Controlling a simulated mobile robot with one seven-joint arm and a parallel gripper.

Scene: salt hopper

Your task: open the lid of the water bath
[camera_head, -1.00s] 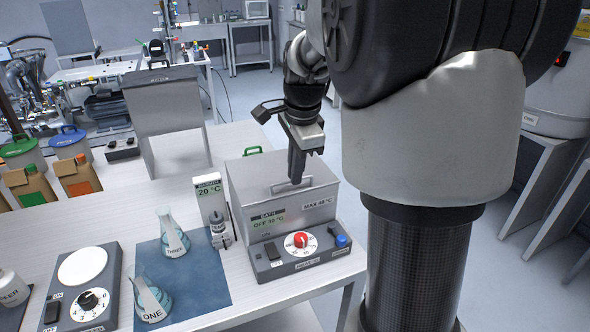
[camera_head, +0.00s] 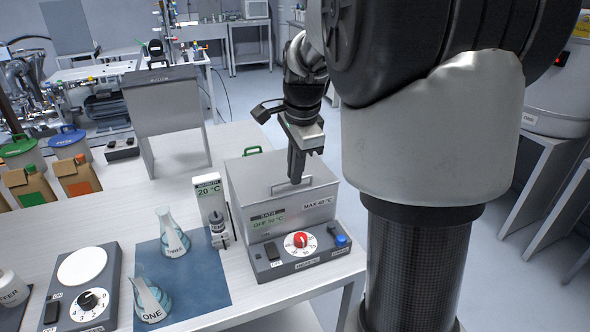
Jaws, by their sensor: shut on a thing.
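The water bath (camera_head: 292,220) is a grey metal box at the right end of the bench, labelled BATH and MAX 40 °C. Its flat lid (camera_head: 256,178) lies closed on top. A thin bar handle (camera_head: 284,190) stands on the lid. My gripper (camera_head: 296,180) points down over the lid from above, its dark fingers shut on the handle. The fingers hide part of the handle. The bath's front panel (camera_head: 272,270) has a red knob (camera_head: 301,240) and a blue button (camera_head: 341,241).
Flasks labelled THREE (camera_head: 173,240) and ONE (camera_head: 151,302) stand on a blue mat (camera_head: 205,281). A hotplate (camera_head: 85,292) is at lower left. A grey stand (camera_head: 165,105) is behind.

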